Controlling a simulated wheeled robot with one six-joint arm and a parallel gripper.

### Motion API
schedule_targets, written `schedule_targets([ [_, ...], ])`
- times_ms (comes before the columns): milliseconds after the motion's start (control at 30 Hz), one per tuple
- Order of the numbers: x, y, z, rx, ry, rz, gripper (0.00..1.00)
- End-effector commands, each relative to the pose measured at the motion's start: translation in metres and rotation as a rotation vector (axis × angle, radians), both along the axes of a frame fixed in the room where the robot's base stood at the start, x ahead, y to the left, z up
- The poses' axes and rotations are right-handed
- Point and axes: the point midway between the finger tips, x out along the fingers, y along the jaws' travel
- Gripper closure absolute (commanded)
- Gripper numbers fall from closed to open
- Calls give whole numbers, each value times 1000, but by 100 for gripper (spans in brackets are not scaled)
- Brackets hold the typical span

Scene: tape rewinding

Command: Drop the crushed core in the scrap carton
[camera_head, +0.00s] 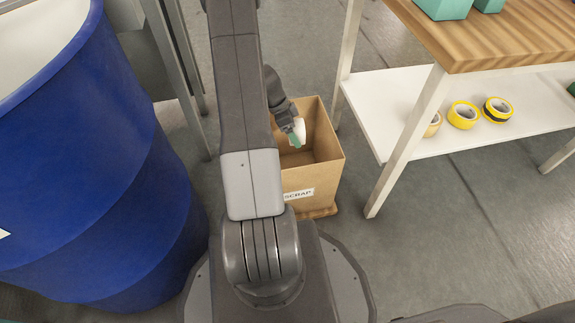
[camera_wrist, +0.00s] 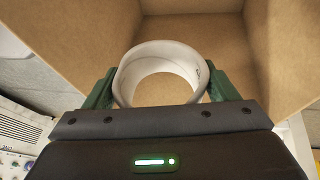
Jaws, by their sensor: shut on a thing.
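The crushed core is a short white ring, slightly out of round, in the wrist view (camera_wrist: 160,52) and partly visible in the head view (camera_head: 299,130). My gripper (camera_wrist: 160,88) is shut on it, with green fingers on its left and right sides. In the head view my gripper (camera_head: 297,138) holds the core at the mouth of the scrap carton (camera_head: 310,195), an open brown box with a "SCRAP" label on its front. The carton's inside walls and floor show behind the core in the wrist view. My arm hides the carton's left part.
A large blue drum (camera_head: 100,160) stands at the left. At the right is a bench with a wooden top (camera_head: 520,45) and a white lower shelf (camera_head: 385,110), holding yellow tape rolls (camera_head: 463,115). A bench leg stands close to the carton's right side. Grey floor lies open at the lower right.

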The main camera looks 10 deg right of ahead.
Motion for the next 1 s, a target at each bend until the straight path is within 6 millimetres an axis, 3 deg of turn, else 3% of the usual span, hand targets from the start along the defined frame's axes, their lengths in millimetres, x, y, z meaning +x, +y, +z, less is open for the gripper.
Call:
schedule_targets([
  [100,0,0,1,0,0,0,43],
  [133,0,0,1,0,-1,0,18],
  [233,0,0,0,0,-1,0,0],
  [567,2,3,8,0,-3,1,0],
  [1000,20,37,93,0,-4,1,0],
])
